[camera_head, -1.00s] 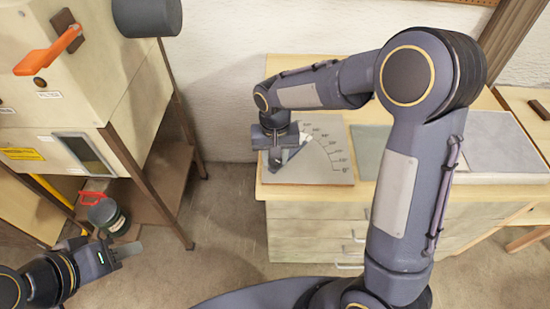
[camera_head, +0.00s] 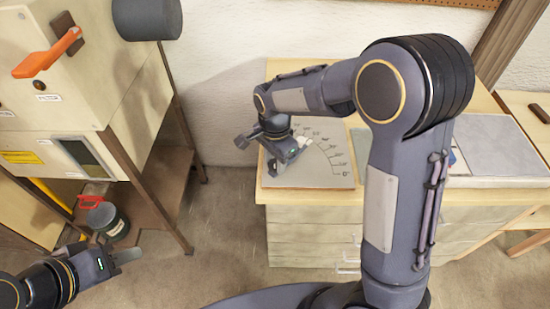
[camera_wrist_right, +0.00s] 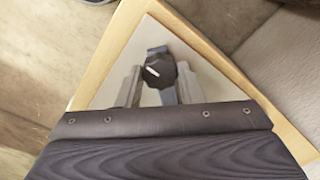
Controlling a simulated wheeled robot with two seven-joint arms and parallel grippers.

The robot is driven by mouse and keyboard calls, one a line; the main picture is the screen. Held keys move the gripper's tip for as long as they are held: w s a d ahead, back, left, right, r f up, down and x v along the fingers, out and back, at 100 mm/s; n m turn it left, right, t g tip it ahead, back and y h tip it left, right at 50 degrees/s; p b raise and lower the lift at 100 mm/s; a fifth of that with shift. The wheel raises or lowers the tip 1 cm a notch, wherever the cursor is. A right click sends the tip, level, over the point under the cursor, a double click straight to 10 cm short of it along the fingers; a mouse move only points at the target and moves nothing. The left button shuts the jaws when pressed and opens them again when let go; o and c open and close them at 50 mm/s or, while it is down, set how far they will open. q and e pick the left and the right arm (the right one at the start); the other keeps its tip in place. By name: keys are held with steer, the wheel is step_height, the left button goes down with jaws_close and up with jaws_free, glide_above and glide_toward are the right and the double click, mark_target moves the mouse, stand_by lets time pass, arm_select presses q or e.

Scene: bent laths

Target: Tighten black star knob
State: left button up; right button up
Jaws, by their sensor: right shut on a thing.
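The black star knob (camera_wrist_right: 160,71) with a white line on it shows in the right wrist view, above a blue-grey bar (camera_wrist_right: 157,51) on the pale angle board (camera_wrist_right: 200,62). My right gripper (camera_wrist_right: 159,84) is shut on the knob, one finger on either side. In the head view my right gripper (camera_head: 284,152) is over the left part of the angle board (camera_head: 325,170) and hides the knob. The board bears a degree scale. My left gripper (camera_head: 126,256) is at the lower left, away from the bench; its fingers are seen edge-on.
The board lies on a wooden bench (camera_head: 300,210) with drawers. A grey-green mat (camera_head: 362,140) and a grey panel (camera_head: 485,142) lie to its right. A cream machine (camera_head: 70,90) with an orange handle (camera_head: 45,58) stands left. A dark canister (camera_head: 108,220) is below it.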

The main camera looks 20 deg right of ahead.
steer(key=m+p, duration=0.1)
steer(key=m, duration=0.2)
steer(key=shift+r, duration=0.15)
steer(key=m+p, duration=0.1)
steer(key=m, duration=0.1)
steer(key=shift+m, duration=0.3)
steer(key=m+p, duration=0.2)
steer(key=m, duration=0.1)
steer(key=shift+m, duration=0.4)
steer(key=shift+m+p, duration=0.55)
steer(key=shift+m, duration=0.35)
steer(key=o, duration=1)
